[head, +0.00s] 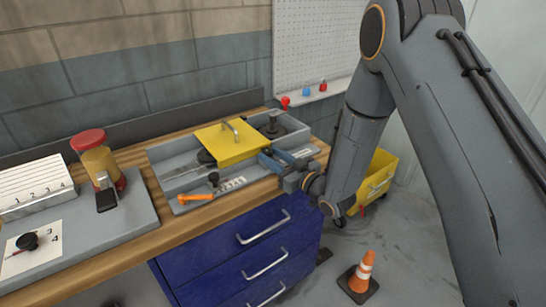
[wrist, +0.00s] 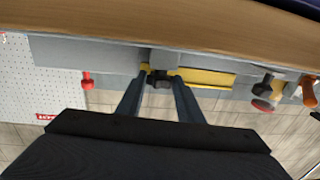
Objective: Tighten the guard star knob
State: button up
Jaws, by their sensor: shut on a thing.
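The guard is a yellow plate (head: 213,140) with a metal handle, set across the grey tray-like fixture (head: 161,155) on the bench. In the wrist view the guard (wrist: 207,77) shows as a yellow strip. The dark star knob (wrist: 160,82) sits between my fingertips at the guard's edge. My gripper (wrist: 160,86) is shut on it, one finger on each side. In the head view my gripper (head: 270,160) reaches the guard's right edge from the right, and the knob is not clearly visible there. How tight the knob is cannot be told.
An orange lever (head: 196,198) and a numbered card (head: 232,184) are at the fixture's front. A red-topped jar (head: 97,160) and a black dial knob (head: 28,241) are at left. Blue drawers (head: 255,245) are below. A yellow bin (head: 379,174) and a cone (head: 360,275) stand on the floor.

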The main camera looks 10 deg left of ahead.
jog(key=m+t+h, duration=0.2)
jog(key=s+a+m+t+h, duration=0.1)
jog(key=t+h, duration=0.1)
jog(key=shift+m, duration=0.4)
jog(key=shift+m+t+h, duration=0.9)
jog(key=shift+m+h, duration=0.1)
jog(key=shift+h, duration=0.5)
jog(key=o, duration=1.1)
jog(key=shift+c, duration=0.2)
jog(key=shift+b, duration=0.3)
jog(key=b+v, duration=0.2)
jog(key=v, duration=0.5)
jog(key=shift+s, duration=0.35)
jog(key=shift+d, duration=0.1)
